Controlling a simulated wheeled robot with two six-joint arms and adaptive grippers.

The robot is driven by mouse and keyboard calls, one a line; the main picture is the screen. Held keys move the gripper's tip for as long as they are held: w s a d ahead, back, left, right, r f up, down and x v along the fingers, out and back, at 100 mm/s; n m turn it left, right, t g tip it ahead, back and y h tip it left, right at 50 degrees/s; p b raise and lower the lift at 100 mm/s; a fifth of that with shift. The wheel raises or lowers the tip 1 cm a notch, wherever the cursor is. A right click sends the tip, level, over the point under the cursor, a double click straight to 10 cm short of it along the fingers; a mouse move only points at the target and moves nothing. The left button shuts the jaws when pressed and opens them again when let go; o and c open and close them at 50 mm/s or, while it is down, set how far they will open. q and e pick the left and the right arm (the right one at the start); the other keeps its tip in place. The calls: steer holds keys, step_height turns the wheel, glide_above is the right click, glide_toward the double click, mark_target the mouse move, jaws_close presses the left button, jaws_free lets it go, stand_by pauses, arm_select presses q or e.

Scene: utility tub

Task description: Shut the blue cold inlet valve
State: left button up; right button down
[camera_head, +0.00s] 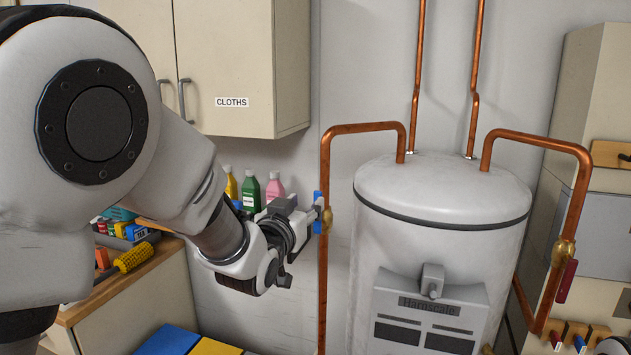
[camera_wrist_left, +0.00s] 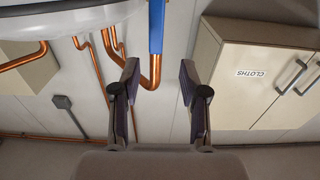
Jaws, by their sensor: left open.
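The blue valve handle (camera_head: 317,198) is on the left copper pipe, at a brass valve body (camera_head: 328,219) beside the water tank. The handle stands upright, in line with the pipe. It is partly hidden behind my left gripper (camera_head: 310,212). In the left wrist view the blue handle (camera_wrist_left: 157,25) shows as an upright bar at the top, in line with the gap between the fingers. My left gripper (camera_wrist_left: 158,78) is open, with a finger on each side of that gap. I cannot tell whether it touches the handle.
The white tank (camera_head: 440,225) stands right of the handle. A red valve handle (camera_head: 567,281) hangs on the right copper pipe. A cabinet labelled CLOTHS (camera_head: 240,65) is above my left arm. Several bottles (camera_head: 251,190) and a yellow brush (camera_head: 134,257) are behind it.

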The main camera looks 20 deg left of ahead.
mark_target(316, 196)
arm_select(q)
steer(key=w+p, duration=0.1)
steer(key=w, duration=0.3)
steer(key=w+d+p, duration=0.1)
steer(key=w, duration=0.2)
steer(key=shift+w+d+f+p, duration=0.1)
steer(key=shift+f+p, duration=0.15)
steer(key=shift+p, duration=0.05)
steer(key=shift+s+a+r, duration=0.1)
steer(key=shift+s+a, duration=0.2)
steer(key=shift+s, duration=0.1)
steer(key=shift+w+d, duration=0.1)
steer(key=shift+w, duration=0.05)
jaws_close()
